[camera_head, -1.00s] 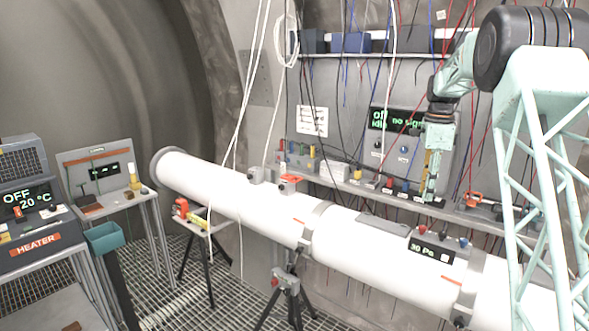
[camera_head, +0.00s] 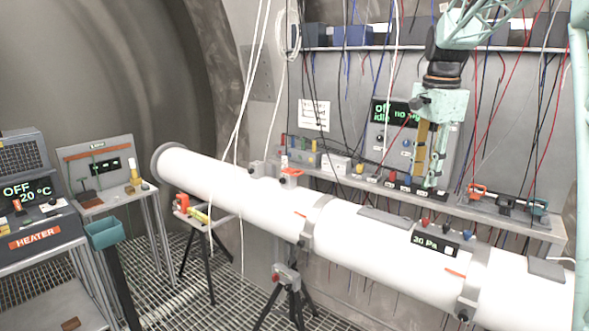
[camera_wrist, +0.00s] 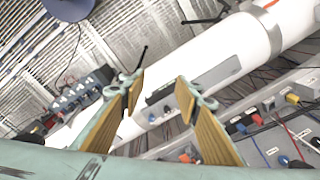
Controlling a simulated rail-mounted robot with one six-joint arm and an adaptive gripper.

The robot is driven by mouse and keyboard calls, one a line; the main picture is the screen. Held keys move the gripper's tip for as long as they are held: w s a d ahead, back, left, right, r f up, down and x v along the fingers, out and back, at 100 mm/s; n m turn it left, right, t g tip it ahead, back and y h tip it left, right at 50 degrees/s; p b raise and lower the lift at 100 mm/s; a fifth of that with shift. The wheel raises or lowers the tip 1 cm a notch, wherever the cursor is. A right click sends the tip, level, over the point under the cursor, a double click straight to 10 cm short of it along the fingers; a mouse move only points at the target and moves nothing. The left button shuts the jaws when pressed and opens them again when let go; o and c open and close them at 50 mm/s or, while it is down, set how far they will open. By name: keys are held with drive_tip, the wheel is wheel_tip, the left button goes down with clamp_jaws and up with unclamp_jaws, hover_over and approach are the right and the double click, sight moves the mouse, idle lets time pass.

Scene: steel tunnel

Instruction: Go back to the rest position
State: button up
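My gripper (camera_head: 425,182) points down in front of the back wall, at the right of the head view, above and behind the white pipe. In the wrist view my gripper (camera_wrist: 160,92) shows two tan-padded fingers standing well apart, with nothing between them. It is open and empty. The white pipe (camera_head: 375,250) runs from left to lower right and carries a display reading 30 Pa (camera_head: 433,243). It also shows in the wrist view (camera_wrist: 232,50), beyond the fingers.
A wall shelf (camera_head: 520,222) with tools and small boxes runs behind the pipe, near the gripper. A display panel (camera_head: 390,125) hangs behind it. Cables hang around the arm. Tripods (camera_head: 290,290) hold the pipe. The heater (camera_head: 35,240) stands at far left, beside a teal bin (camera_head: 103,234).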

drive_tip(key=s+a+n+t+b, duration=0.15)
drive_tip(key=s+a+n, duration=0.3)
drive_tip(key=s, duration=0.85)
drive_tip(key=s+a+n+b, duration=0.3)
drive_tip(key=s+a, duration=0.3)
drive_tip(key=s, duration=0.6)
drive_tip(key=s+a+f+n+b, duration=0.1)
drive_tip(key=s+f, duration=0.3)
drive_tip(key=s, duration=0.4)
drive_tip(key=s+a+f+n+t+b, duration=0.1)
drive_tip(key=s+f+n, duration=0.3)
drive_tip(key=s, duration=0.5)
drive_tip(key=s+a+f+n+b, duration=0.2)
drive_tip(key=s+f+n+b, duration=0.1)
drive_tip(key=s, duration=0.6)
drive_tip(key=shift+a+f, duration=0.4)
drive_tip(key=shift+f, duration=0.5)
drive_tip(key=shift+d, duration=0.1)
